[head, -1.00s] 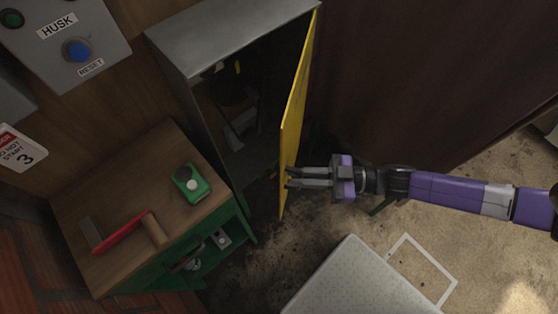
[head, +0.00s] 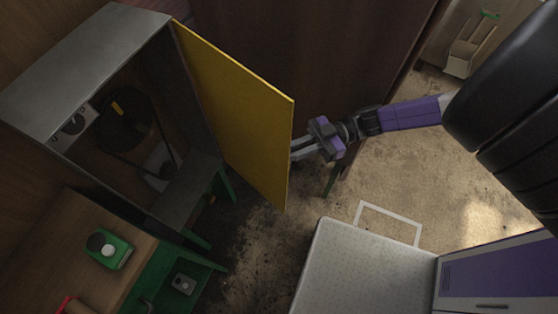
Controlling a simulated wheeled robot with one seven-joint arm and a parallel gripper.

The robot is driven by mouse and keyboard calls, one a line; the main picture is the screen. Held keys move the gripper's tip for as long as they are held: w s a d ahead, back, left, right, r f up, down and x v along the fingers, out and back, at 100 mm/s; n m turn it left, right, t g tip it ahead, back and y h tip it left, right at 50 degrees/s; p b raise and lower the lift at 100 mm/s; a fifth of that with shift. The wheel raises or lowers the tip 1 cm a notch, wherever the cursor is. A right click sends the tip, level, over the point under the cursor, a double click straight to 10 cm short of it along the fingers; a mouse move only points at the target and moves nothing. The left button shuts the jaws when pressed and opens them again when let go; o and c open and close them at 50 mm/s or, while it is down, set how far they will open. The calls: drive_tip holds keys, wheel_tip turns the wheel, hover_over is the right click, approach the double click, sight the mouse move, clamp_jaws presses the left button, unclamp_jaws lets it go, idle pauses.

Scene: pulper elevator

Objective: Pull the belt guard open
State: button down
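The belt guard (head: 240,110) is a yellow panel hinged on the right side of a grey metal housing (head: 85,55). It stands swung well out, and the housing's front is uncovered. Inside, a dark round pulley (head: 125,120) and a belt show. My gripper (head: 296,153) is at the guard's free outer edge, its fingers reaching the edge from the right. The fingertips are partly hidden by the panel, so I cannot tell whether they close on it.
A wooden-topped bench (head: 105,270) with a green and white device (head: 108,249) stands at lower left. A dark wall (head: 320,60) lies behind the guard. A white outlined square marks the floor (head: 390,180). My base fills the lower right.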

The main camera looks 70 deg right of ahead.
drive_tip(key=shift+d, duration=0.6)
drive_tip(key=c, duration=1.7)
unclamp_jaws()
drive_tip(key=shift+c, duration=0.2)
approach(268, 103)
drive_tip(key=x, duration=0.4)
drive_tip(key=shift+w+d+f+p, duration=0.15)
drive_tip(key=shift+w+f+p, duration=0.15)
drive_tip(key=shift+f+p, duration=0.1)
